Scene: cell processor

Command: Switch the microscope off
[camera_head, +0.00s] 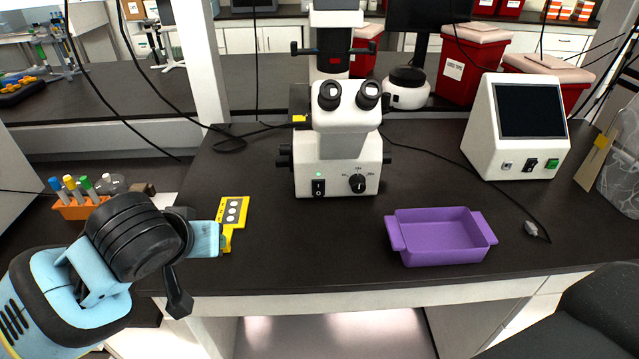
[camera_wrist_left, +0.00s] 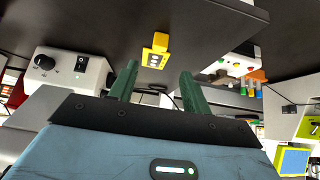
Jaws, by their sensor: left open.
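The white microscope (camera_head: 338,140) stands upright on the dark bench in the middle of the head view. The front of its base carries a black power switch (camera_head: 319,187) with a lit green light above it, and a black round knob (camera_head: 357,183) to the right. In the left wrist view the base is at the upper left, with the switch (camera_wrist_left: 81,63) and lit green light. My left gripper (camera_wrist_left: 158,88) is open, with its two green fingers apart and nothing held. In the head view it is left of the microscope, apart from it. My right gripper is out of view.
A yellow plate with white circles (camera_head: 233,215) lies just beyond my left gripper. An orange tube rack (camera_head: 78,208) is at the left. A purple tray (camera_head: 440,240) and a white screen box (camera_head: 515,125) are at the right. Bench in front of the microscope is clear.

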